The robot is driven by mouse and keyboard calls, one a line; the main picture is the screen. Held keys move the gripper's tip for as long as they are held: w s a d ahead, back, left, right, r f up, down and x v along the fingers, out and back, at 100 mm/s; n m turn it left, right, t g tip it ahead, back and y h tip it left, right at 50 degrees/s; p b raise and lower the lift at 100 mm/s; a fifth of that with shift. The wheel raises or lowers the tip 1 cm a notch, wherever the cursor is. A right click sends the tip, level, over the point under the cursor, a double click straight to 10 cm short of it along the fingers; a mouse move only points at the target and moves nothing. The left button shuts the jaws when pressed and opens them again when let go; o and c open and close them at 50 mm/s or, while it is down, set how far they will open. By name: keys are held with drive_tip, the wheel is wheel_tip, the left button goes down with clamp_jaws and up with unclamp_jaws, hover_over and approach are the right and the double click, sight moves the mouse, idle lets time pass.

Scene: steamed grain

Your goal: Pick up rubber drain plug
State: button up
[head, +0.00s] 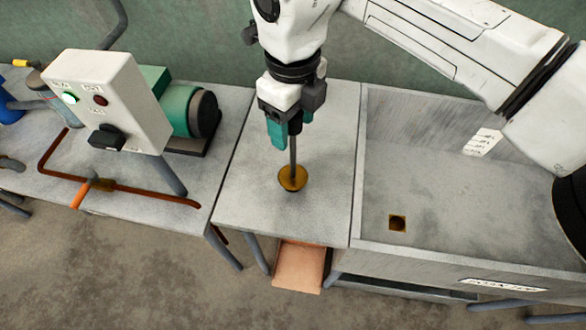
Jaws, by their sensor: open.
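The drain plug (292,180) appears to be the brass-coloured round piece with a thin dark upright stem. It stands on the grey metal table (240,205) in the middle of the head view. My gripper (292,127) points down right above it, with teal fingers. The fingers are open, and the top of the stem reaches up between or just beside them. Whether a finger touches the stem cannot be told. The stem's upper end is hidden by the gripper.
A grey sink basin (440,210) with a square brass drain (398,223) lies to the right. At left stand a white control box (115,100), a green motor (180,110) and a rust-red bent pipe (150,193). A copper-coloured panel (300,266) shows below the table's front edge.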

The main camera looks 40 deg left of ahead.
drive_tip(key=shift+c, duration=0.3)
clamp_jaws()
idle(0.5)
